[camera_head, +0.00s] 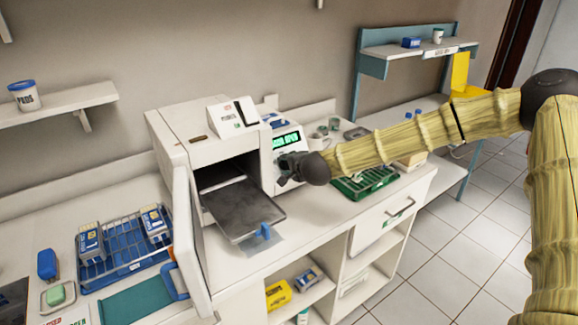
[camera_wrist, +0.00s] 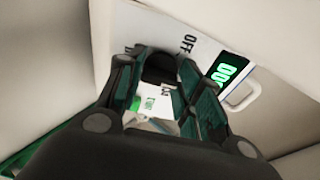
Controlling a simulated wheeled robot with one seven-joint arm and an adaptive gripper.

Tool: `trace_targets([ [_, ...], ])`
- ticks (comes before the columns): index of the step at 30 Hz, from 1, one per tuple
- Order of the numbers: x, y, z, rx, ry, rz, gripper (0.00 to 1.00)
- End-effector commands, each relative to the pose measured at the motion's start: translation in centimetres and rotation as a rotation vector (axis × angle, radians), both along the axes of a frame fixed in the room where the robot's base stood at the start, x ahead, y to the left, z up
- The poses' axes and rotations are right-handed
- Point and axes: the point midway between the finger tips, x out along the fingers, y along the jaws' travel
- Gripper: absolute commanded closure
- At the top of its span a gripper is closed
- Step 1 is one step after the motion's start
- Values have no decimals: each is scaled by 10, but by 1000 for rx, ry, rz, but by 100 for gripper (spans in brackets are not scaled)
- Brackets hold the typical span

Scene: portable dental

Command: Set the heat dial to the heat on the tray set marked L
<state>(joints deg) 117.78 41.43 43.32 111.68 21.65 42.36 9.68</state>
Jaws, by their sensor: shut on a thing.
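The white sterilizer (camera_head: 210,140) stands on the counter with its door open and its tray slid out. Its green display (camera_head: 286,140) seems to read that the door is open; part of it shows in the wrist view (camera_wrist: 229,72). My gripper (camera_head: 287,168) is at the control panel below the display. In the wrist view my gripper's fingers (camera_wrist: 158,80) are shut around a dark round dial (camera_wrist: 158,68). "OFF" is printed by the dial; other marks are partly hidden. A blue rack (camera_head: 128,268) holds blue-and-white packs (camera_head: 90,241); I cannot read an L on them.
The open door (camera_head: 187,245) stands at the left of the chamber, beside the blue rack. A green rack (camera_head: 365,184) lies right of the sterilizer, under my arm. A wall shelf (camera_head: 70,108) is at the left.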

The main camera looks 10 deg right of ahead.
Motion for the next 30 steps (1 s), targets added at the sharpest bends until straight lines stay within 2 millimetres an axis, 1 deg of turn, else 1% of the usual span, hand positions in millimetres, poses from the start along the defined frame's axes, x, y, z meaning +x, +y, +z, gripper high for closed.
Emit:
trace_targets([
  [8,0,-1,0,-1,-1,-3,88],
  [9,0,-1,0,-1,-1,-3,57],
  [11,0,-1,0,-1,0,-2,46],
  [12,0,-1,0,-1,0,-2,43],
  [23,-2,-1,1,-1,0,0,43],
  [26,-7,-1,5,0,-1,1,43],
  [30,-23,-4,14,-1,0,0,43],
])
